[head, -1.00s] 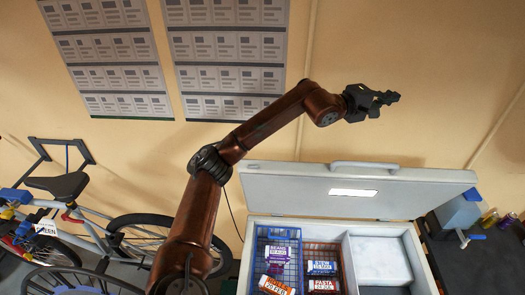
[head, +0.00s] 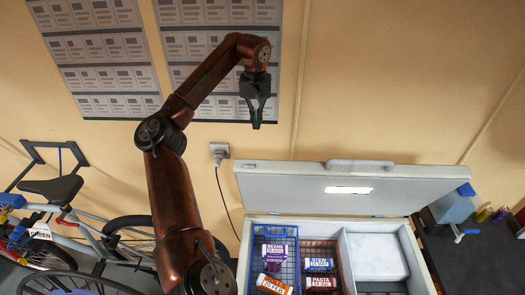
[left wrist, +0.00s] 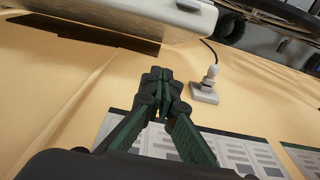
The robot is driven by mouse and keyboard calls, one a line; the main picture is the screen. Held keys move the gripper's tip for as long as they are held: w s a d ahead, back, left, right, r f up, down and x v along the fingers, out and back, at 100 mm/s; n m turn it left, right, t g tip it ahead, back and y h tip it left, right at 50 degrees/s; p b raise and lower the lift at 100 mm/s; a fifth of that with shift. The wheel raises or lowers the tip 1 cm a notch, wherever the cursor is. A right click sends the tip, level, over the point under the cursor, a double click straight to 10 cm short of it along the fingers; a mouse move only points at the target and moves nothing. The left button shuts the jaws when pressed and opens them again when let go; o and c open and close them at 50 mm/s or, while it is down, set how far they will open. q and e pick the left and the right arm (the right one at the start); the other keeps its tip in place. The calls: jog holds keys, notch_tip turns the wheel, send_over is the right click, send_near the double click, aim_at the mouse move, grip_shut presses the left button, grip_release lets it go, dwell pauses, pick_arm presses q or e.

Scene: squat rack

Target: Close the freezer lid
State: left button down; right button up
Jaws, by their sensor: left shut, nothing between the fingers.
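The chest freezer (head: 411,262) stands at the lower right of the head view. Its white lid (head: 290,190) is raised, tilted back toward the wall, with a handle (head: 359,163) along its upper edge. Part of the lid also shows at the top of the left wrist view (left wrist: 120,22). My left gripper (head: 256,125) is shut and empty, pointing down in front of the wall, above and left of the lid and apart from it. It also shows in the left wrist view (left wrist: 158,78). My right gripper is not in view.
A blue basket (head: 275,231) and a red basket (head: 320,243) with labelled packs sit inside the freezer. A bicycle (head: 90,230) stands at the left. A wall socket (head: 219,151) with a cord is left of the lid. A dark worktop (head: 480,260) is at the right.

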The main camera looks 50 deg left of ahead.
pick_arm(q)
jog(key=f, duration=0.3)
jog(key=s+d+f, duration=0.1)
jog(key=f, duration=0.6)
jog(key=shift+s+d+f, duration=0.15)
jog(key=shift+s+d, duration=0.1)
jog(key=shift+d, duration=0.1)
jog(key=shift+s+d+f+p, duration=0.2)
jog(key=shift+d+p, duration=0.1)
jog(key=shift+d, duration=0.1)
